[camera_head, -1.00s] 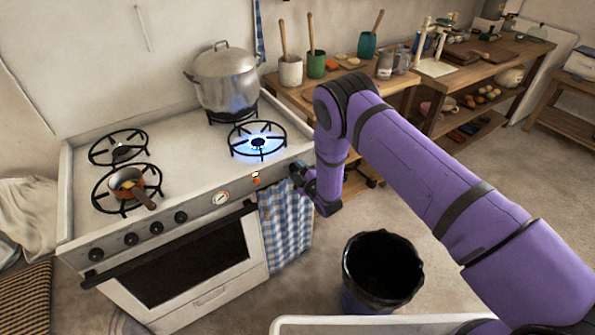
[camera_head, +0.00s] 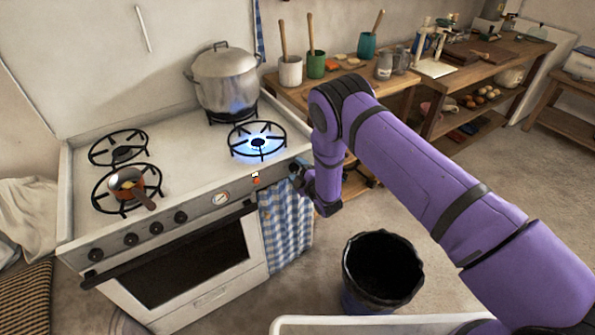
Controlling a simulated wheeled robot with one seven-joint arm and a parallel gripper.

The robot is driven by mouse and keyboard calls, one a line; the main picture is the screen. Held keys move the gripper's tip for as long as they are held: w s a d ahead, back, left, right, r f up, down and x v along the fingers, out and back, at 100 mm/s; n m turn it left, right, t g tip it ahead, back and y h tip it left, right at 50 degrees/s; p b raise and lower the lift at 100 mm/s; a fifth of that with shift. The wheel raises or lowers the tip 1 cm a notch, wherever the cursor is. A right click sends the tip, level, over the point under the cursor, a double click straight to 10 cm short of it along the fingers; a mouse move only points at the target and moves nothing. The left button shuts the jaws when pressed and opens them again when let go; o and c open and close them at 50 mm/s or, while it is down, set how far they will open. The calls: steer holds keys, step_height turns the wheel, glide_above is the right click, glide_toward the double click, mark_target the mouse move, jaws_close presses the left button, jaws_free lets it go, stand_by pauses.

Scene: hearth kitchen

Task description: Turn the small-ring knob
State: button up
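The white stove (camera_head: 180,140) stands at the left. Several dark knobs sit along its front panel, including the leftmost (camera_head: 95,254) and one nearer the dial (camera_head: 181,217). I cannot tell which is the small-ring knob. The front right ring (camera_head: 258,142) burns with a blue flame, and blue flame also shows under the pot. The back left ring (camera_head: 122,154) shows no flame. My gripper (camera_head: 295,172) is at the right end of the front panel, close to it. Its fingers are tiny and partly hidden, so their opening and any contact are unclear.
A lidded metal pot (camera_head: 224,80) stands on the back right ring. A small orange pan (camera_head: 128,183) is on the front left ring, its handle toward the front. A checked towel (camera_head: 286,228) hangs below my gripper. A dark bin (camera_head: 383,268) stands on the floor.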

steer(key=v, duration=1)
steer(key=shift+s+d, duration=0.3)
